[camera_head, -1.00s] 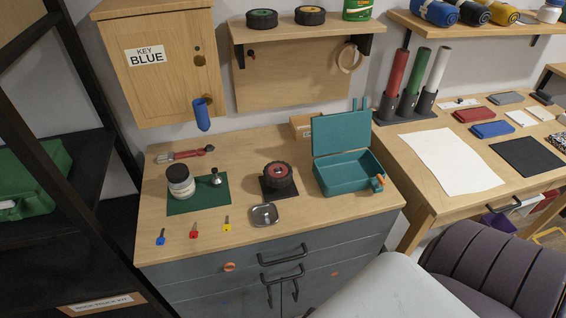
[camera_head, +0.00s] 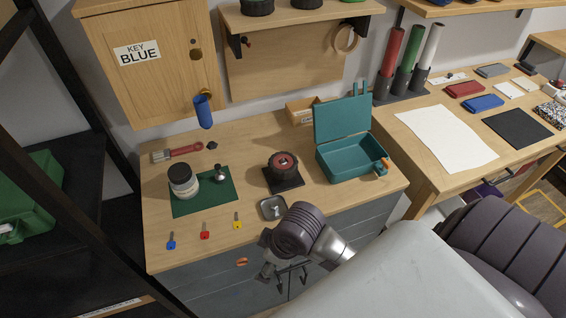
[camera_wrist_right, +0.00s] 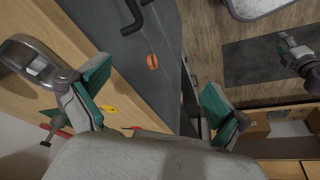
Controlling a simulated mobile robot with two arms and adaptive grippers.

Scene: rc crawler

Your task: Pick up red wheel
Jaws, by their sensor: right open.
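The red wheel (camera_head: 283,165), a black tyre with a red hub, lies on a small black square pad (camera_head: 290,184) on the wooden worktop. It does not show in the right wrist view. My right gripper (camera_head: 267,256) is in front of the cabinet's front edge, below and apart from the wheel. In the right wrist view its two teal-padded fingers (camera_wrist_right: 155,97) are spread apart with nothing between them. What looks like my left gripper (camera_wrist_right: 298,55) shows at the right wrist view's right edge, over the floor; its jaws are too small to judge.
A metal dish (camera_head: 272,207) lies between the wheel and the front edge. A teal open box (camera_head: 350,160) stands right of the wheel. A green mat (camera_head: 205,205) with a jar (camera_head: 183,182) lies left. Drawer handles (camera_wrist_right: 133,18) stick out below.

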